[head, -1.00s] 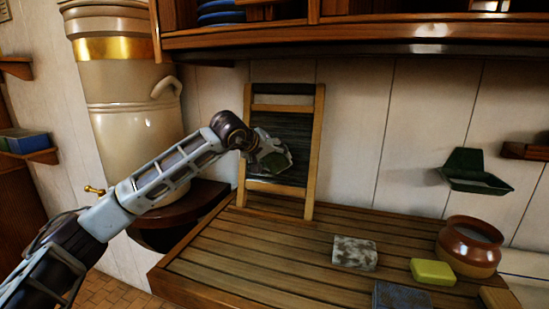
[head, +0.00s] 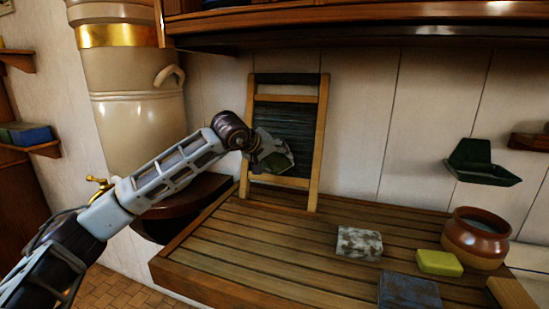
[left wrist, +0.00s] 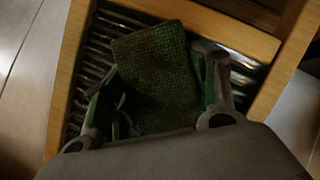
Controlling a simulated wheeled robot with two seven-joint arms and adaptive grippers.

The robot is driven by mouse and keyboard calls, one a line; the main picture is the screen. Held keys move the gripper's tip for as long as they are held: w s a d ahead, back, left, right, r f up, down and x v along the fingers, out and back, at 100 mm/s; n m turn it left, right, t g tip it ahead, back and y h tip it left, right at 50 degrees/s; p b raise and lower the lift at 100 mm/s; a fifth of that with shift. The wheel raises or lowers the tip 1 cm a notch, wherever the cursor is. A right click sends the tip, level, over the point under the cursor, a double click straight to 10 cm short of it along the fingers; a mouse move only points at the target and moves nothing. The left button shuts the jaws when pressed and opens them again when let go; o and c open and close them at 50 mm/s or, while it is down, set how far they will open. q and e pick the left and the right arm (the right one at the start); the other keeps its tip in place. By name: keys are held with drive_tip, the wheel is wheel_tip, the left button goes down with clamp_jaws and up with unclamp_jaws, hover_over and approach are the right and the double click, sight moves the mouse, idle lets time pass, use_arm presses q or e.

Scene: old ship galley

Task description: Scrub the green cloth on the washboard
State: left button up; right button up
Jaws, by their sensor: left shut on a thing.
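The washboard (head: 301,126) leans upright against the wall at the back left of the slatted counter. It has a pale wooden frame and a dark ribbed panel. My left gripper (head: 274,156) is at the lower part of the panel, shut on the green cloth (head: 281,161). In the left wrist view the cloth (left wrist: 158,75) is a dark green woven piece between the two fingers (left wrist: 158,95), lying over the metal ribs. I cannot tell how firmly it touches them. My right gripper is not in view.
On the slatted counter (head: 250,240) are a speckled block (head: 359,243), a yellow-green block (head: 438,262), a blue-grey folded cloth or block (head: 408,290) and a brown pot (head: 474,238). A green wall dish (head: 482,165) hangs at right. A cabinet overhangs above. A large cream urn (head: 135,110) stands left.

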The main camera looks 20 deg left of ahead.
sight(285, 137)
use_arm(q)
drive_tip(key=shift+w+r, duration=0.1)
drive_tip(key=shift+r, duration=0.1)
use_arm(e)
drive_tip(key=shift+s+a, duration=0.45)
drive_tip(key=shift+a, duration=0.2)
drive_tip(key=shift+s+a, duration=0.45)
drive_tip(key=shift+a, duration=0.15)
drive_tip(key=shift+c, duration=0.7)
use_arm(q)
drive_tip(key=shift+w+d+r+p, duration=0.1)
drive_tip(key=shift+w+r+p, duration=0.05)
drive_tip(key=shift+r+p, duration=0.35)
drive_tip(key=shift+w+d+r+p, duration=0.1)
drive_tip(key=shift+r+p, duration=0.35)
drive_tip(key=shift+r, duration=0.05)
drive_tip(key=shift+w+r+p, duration=0.1)
drive_tip(key=shift+r+p, duration=0.25)
drive_tip(key=shift+r, duration=0.3)
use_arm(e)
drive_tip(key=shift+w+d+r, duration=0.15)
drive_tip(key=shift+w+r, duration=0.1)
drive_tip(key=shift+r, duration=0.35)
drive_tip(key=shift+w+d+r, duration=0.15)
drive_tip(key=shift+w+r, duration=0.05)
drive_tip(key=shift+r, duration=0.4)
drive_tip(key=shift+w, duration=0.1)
